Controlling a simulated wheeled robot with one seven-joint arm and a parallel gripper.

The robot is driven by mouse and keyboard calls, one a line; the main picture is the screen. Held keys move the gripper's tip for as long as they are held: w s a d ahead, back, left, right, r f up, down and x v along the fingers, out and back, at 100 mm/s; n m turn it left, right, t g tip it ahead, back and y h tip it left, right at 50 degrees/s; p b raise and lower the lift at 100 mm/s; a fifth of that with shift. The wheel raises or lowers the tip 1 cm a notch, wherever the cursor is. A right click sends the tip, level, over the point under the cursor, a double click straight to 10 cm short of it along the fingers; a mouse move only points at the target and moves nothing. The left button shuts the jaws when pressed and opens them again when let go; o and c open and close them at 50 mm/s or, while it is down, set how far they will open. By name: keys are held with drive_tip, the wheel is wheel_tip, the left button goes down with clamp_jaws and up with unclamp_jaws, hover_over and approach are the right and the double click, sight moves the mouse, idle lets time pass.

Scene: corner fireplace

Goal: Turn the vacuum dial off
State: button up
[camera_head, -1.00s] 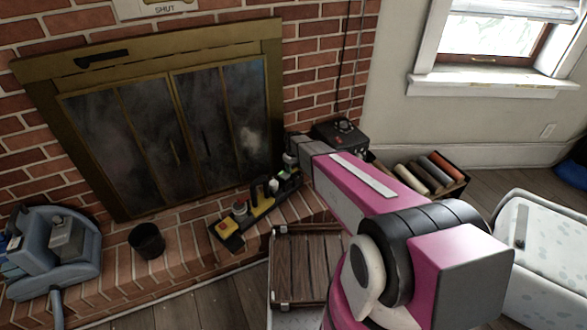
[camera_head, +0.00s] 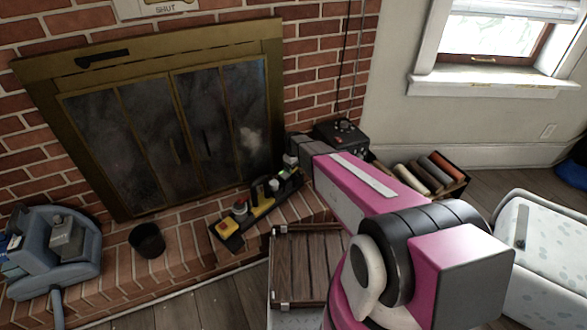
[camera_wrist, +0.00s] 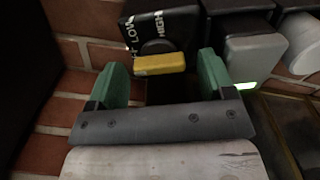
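The dial (camera_wrist: 160,65) has a yellow bar handle on a round black base. It sits on a black box (camera_wrist: 180,25) marked LOW and HIGH in the wrist view. The bar lies nearly level across that picture. My gripper (camera_wrist: 160,75) is open, with one green finger on each side of the bar and a small gap at each end. Whether the fingers reach to the bar's depth is hard to tell. In the head view my gripper (camera_head: 303,149) is at the far end of a row of devices on the hearth, and the dial is hidden.
Beside the dial is a grey box (camera_wrist: 253,60) with a green light. The hearth also holds a device strip (camera_head: 262,205), a black cup (camera_head: 147,240) and a black box with knobs (camera_head: 342,133). A wooden crate (camera_head: 310,262) stands in front.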

wheel_tip(320, 180, up, 11)
idle(0.8)
drive_tip(key=shift+f, duration=0.1)
